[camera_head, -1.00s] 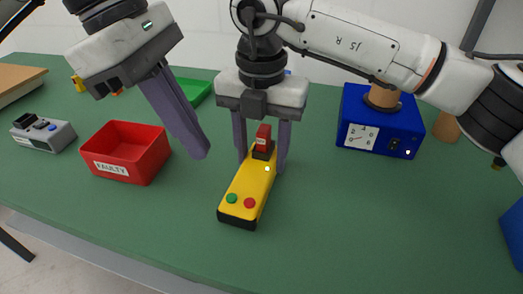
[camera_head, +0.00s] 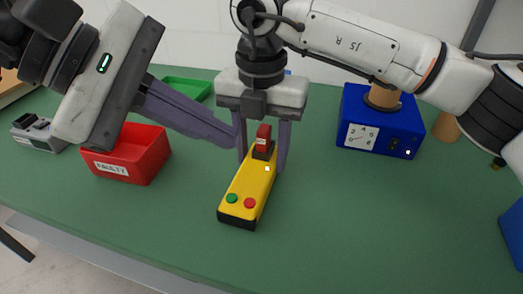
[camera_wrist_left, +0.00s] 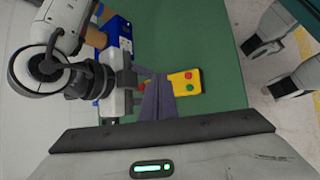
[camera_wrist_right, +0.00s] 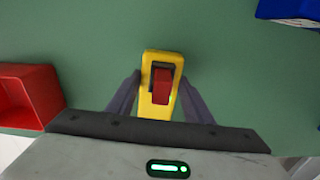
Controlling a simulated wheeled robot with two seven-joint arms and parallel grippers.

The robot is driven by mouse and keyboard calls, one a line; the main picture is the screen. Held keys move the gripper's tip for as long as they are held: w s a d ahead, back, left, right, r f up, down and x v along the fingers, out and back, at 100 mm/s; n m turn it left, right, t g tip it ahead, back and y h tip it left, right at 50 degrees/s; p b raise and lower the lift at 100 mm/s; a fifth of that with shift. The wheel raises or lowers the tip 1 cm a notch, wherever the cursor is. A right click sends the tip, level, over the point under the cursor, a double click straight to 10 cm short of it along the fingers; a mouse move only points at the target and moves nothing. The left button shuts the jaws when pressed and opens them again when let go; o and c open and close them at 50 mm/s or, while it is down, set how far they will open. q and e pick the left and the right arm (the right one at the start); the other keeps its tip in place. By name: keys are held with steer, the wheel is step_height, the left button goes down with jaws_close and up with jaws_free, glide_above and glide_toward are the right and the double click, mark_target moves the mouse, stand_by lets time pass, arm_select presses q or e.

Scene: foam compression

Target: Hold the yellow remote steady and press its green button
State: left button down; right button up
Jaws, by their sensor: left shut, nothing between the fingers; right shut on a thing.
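The yellow remote (camera_head: 246,188) lies on the green table, with its green button (camera_head: 232,198) and red button (camera_head: 249,203) at the near end and a red rocker (camera_head: 263,138) at the far end. My right gripper (camera_head: 263,165) is shut on the remote's far part, one finger on each side; this also shows in the right wrist view (camera_wrist_right: 160,105). My left gripper (camera_head: 237,140) is shut and empty. Its fingers slant to the right, with the tips beside the right gripper's left finger, away from the green button. In the left wrist view its fingers partly cover the remote (camera_wrist_left: 188,82).
A red bin marked FAULTY (camera_head: 120,170) stands left, below my left gripper. A green tray (camera_head: 187,88) is behind. A grey device (camera_head: 38,135) is at far left. A blue box with a dial (camera_head: 380,122) stands at back right. The table front right is clear.

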arm_select(q)
glide_above(223, 201)
steer(key=shift+f, duration=4.3)
steer(key=shift+f, duration=0.15)
steer(key=shift+f, duration=0.3)
